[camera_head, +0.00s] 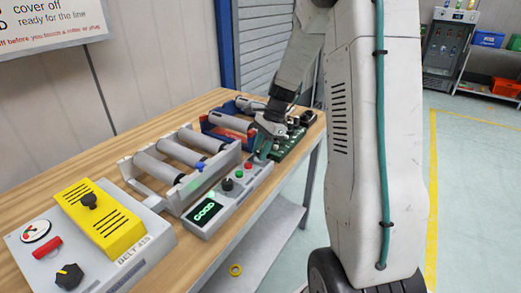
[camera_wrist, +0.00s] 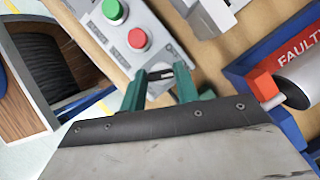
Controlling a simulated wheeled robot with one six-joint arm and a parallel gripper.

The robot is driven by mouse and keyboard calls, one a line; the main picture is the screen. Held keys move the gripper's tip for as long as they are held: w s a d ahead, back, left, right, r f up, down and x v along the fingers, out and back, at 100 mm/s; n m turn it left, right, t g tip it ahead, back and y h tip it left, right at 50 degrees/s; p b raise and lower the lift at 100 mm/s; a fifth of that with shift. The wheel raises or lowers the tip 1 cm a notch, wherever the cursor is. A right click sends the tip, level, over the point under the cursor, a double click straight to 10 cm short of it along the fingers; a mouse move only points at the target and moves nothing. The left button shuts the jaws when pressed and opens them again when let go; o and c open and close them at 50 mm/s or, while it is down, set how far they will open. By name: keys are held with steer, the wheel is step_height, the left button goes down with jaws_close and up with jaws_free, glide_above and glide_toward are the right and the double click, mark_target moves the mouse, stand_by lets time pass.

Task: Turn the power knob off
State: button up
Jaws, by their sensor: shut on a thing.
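A grey control box (camera_head: 205,222) with a lit GOOD display lies along the table's front edge. It carries a black knob (camera_head: 227,184), a green button (camera_wrist: 113,11) and a red button (camera_wrist: 137,39). My gripper (camera_head: 262,150) is at the far end of this box, beyond the red button.
A blue tray marked FAULTY (camera_wrist: 245,83) with a roller is close to the right of my fingers. A roller frame (camera_head: 187,190) stands behind the control box. A BELT 415 box (camera_head: 150,238) with a yellow cover (camera_head: 105,230) is at the near left. A yellow ring (camera_head: 235,269) lies low.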

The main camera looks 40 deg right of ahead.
steer(key=n+g, duration=0.1)
steer(key=n, duration=0.2)
steer(key=shift+w+n, duration=0.15)
steer(key=shift+n, duration=0.25)
steer(key=n+g, duration=0.1)
steer(key=n, duration=0.2)
steer(key=shift+w+n+g+h, duration=0.1)
steer(key=shift+n+g+h, duration=0.2)
steer(key=shift+g, duration=0.1)
steer(key=n+g, duration=0.1)
steer(key=n, duration=0.2)
steer(key=shift+a+n+h, duration=0.1)
steer(key=shift+n+h, duration=0.2)
steer(key=shift+h, duration=0.1)
steer(key=shift+w+n+g+h, duration=0.1)
steer(key=shift+n+g+h, duration=0.4)
steer(key=shift+n, duration=1.3)
steer(key=o, duration=1)
steer(key=shift+a, duration=0.1)
